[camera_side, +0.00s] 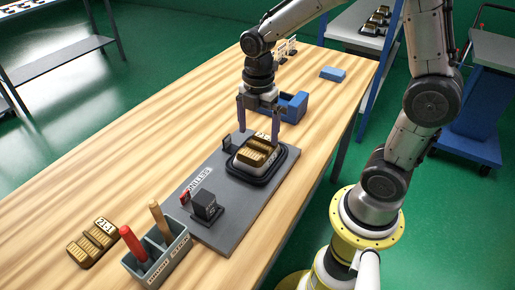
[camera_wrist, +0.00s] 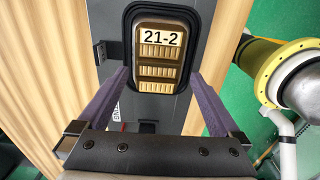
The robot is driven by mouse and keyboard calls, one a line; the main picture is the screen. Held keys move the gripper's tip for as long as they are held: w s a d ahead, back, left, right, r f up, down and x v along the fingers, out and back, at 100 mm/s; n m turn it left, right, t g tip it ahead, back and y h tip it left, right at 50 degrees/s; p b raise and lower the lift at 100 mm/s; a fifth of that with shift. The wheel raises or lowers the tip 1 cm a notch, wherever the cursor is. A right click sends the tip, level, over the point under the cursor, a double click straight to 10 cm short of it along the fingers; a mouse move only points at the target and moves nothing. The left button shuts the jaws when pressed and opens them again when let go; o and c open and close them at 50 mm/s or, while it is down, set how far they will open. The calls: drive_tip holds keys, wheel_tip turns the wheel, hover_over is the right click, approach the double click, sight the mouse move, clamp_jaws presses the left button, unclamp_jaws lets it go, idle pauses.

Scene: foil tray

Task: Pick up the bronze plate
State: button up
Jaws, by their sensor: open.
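A bronze plate (camera_side: 255,154) with ridged rows and a white label lies in a black-rimmed tray (camera_side: 281,168) on a grey board. In the wrist view the bronze plate (camera_wrist: 160,62) reads "21-2", inside the dark tray rim (camera_wrist: 128,40). A second bronze piece (camera_side: 90,243), labelled "21-1", lies on the table at the lower left in the side view. My gripper (camera_side: 259,134) is open above the tray plate, with its purple fingers apart. In the wrist view the gripper (camera_wrist: 159,76) is empty, its fingers to either side of the plate's line.
The grey board (camera_side: 215,222) also carries a dark block (camera_side: 207,208) and a small black bracket. A grey holder (camera_side: 163,262) with red- and wood-handled tools stands at the front left. A blue bin (camera_side: 294,108) stands just behind my gripper.

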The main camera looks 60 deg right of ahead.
sight(257, 145)
wheel_tip(257, 145, down, 4)
drive_tip(key=shift+w+f, duration=0.1)
drive_tip(key=shift+f, duration=0.05)
drive_tip(key=shift+c, duration=0.2)
clamp_jaws()
idle(0.4)
